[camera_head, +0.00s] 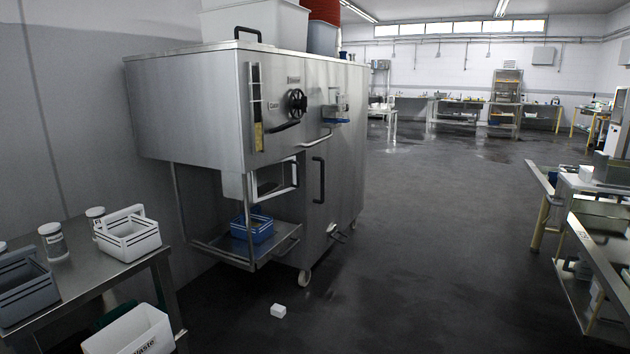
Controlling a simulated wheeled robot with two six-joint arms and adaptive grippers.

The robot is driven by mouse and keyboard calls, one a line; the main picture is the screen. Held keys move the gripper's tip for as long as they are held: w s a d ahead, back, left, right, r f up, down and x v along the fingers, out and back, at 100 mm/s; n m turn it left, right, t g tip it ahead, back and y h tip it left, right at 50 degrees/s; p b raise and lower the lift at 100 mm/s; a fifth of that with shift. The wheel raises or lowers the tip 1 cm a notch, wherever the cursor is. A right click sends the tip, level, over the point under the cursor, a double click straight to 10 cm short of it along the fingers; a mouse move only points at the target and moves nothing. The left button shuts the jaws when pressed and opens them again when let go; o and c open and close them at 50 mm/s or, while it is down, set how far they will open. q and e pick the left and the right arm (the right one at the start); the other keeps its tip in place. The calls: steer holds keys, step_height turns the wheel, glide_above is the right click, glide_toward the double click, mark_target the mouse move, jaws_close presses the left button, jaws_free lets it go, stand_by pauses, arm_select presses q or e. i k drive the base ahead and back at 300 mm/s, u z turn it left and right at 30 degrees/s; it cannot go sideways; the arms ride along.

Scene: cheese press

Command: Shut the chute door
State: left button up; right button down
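A large stainless steel press cabinet (215,110) stands left of centre. A blue basket (252,231) sits on the metal shelf (222,245) below the chute. Neither of my grippers is in view.
A small white block (278,311) lies on the floor before the cabinet. A steel table (85,262) with a white basket (128,236) and jars is at the left, a white waste bin (130,332) beneath. Benches line the right (590,235). The central floor is clear.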

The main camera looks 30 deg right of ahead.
mark_target(279, 180)
steer(key=z, duration=0.65)
steer(key=i, duration=1.6)
steer(key=u, duration=0.5)
